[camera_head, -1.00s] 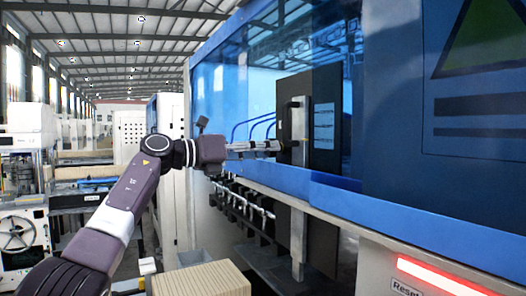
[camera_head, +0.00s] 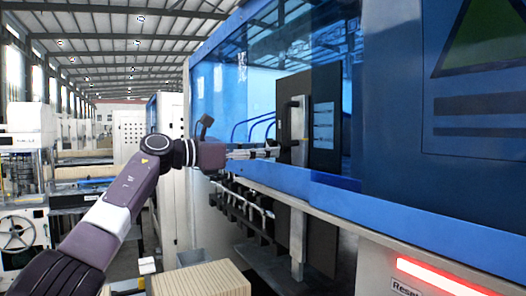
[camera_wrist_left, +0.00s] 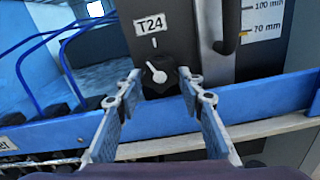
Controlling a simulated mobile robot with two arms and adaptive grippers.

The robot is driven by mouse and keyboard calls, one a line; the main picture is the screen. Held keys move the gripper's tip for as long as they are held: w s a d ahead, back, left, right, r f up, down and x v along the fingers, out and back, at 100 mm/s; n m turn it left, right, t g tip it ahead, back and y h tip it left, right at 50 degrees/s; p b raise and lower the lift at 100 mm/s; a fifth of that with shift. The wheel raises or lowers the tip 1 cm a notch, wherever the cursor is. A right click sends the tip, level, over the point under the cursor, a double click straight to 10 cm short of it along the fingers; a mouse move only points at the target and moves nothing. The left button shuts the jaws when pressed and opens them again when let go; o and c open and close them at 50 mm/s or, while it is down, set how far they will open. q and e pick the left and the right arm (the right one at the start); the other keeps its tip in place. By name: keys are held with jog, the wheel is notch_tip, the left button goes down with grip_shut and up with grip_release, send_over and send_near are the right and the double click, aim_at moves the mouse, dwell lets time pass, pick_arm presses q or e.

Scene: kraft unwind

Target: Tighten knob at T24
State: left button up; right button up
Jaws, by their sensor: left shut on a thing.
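The T24 knob (camera_wrist_left: 157,75) is a dark knob with a white pointer, on a dark panel under a white T24 label (camera_wrist_left: 150,24). Its pointer tilts up and to the left, and a short white tick stands above it. My left gripper (camera_wrist_left: 160,86) is shut on the knob, with one finger on each side of it. In the head view the left gripper (camera_head: 270,153) reaches the panel (camera_head: 325,105) from the left. The knob cannot be made out there. My right gripper is in neither view.
A vertical handle (camera_wrist_left: 229,25) stands right of the knob, beside a mm scale (camera_wrist_left: 262,20). A blue rail (camera_wrist_left: 260,97) runs below the panel. Blue hoses (camera_wrist_left: 40,75) curve at the left. A box with a ribbed top (camera_head: 200,279) stands low in front of the machine.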

pick_arm(q)
jog(key=shift+f+m, duration=0.1)
jog(key=shift+m, duration=0.2)
jog(key=o, duration=0.9)
jog(key=shift+a, duration=0.1)
jog(key=shift+a, duration=0.15)
jog(key=v, duration=1.2)
